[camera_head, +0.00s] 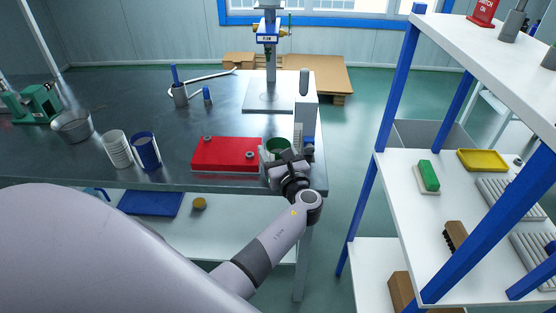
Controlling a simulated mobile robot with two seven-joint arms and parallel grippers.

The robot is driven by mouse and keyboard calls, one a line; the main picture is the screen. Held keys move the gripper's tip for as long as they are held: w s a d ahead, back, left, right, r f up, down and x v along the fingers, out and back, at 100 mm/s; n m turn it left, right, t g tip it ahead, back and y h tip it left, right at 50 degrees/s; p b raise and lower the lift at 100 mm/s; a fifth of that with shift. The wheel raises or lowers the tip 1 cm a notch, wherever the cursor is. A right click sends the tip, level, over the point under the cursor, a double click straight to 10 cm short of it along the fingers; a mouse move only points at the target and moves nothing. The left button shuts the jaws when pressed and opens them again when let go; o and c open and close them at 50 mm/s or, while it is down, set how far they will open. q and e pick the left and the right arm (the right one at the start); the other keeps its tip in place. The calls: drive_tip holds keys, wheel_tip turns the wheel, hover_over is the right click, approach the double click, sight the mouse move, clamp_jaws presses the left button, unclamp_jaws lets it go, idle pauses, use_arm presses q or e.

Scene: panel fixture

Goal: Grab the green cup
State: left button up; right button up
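The green cup (278,145) stands near the right front corner of the metal table (235,115). Its upper part shows; its lower part is hidden behind my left gripper. My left gripper (279,157) is right at the cup, on its near side, with a light grey finger to the cup's left. Whether the fingers touch the cup or are closed on it cannot be made out. My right gripper is not in view.
A red block (226,154) with knobs lies just left of the cup. A grey upright box (306,110) and a press (268,90) stand behind it. White (117,149) and blue (146,151) cups stand further left. A blue-framed shelf (395,90) rises on the right.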

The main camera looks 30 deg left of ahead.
use_arm(q)
drive_tip(key=shift+c, duration=0.5)
drive_tip(key=shift+r, duration=0.2)
drive_tip(key=shift+r, duration=0.7)
wheel_tip(320, 180, up, 18)
drive_tip(key=p, duration=0.3)
drive_tip(key=shift+p, duration=0.3)
